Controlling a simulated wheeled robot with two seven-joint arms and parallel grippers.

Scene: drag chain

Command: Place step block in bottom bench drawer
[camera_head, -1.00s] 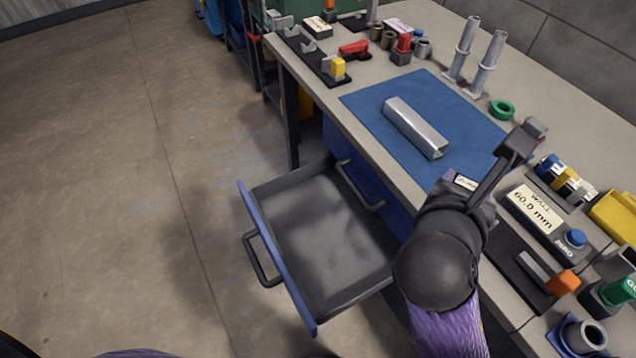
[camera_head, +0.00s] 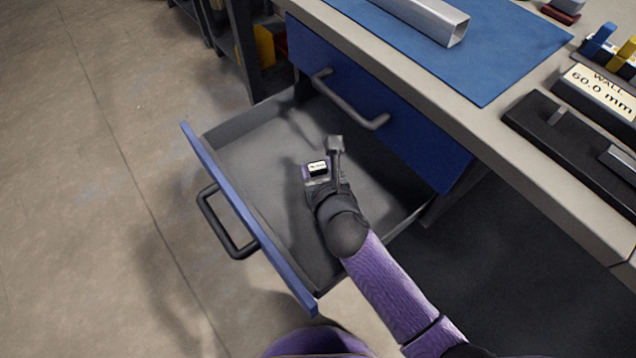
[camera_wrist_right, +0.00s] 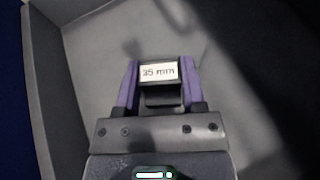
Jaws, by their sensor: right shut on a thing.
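The open bottom drawer (camera_head: 262,143) is a grey tray with a blue front, pulled out below the bench. My right gripper (camera_head: 322,168) is over the drawer's interior, pointing down. It is shut on the step block (camera_head: 317,168), a small dark block with a white label. In the right wrist view the label on the step block (camera_wrist_right: 158,72) reads "35 mm", and the block sits between the purple fingers of my gripper (camera_wrist_right: 160,85). The drawer floor (camera_wrist_right: 240,60) shows beyond it. I cannot tell whether the block touches the floor. My left gripper is not in view.
A closed blue drawer (camera_head: 390,110) with a grey handle is above the open one, toward the bench. On the bench top lie a blue mat (camera_head: 490,60), a metal square tube (camera_head: 430,18) and a "WALL 60.0 mm" box (camera_head: 598,95). The drawer floor looks empty.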

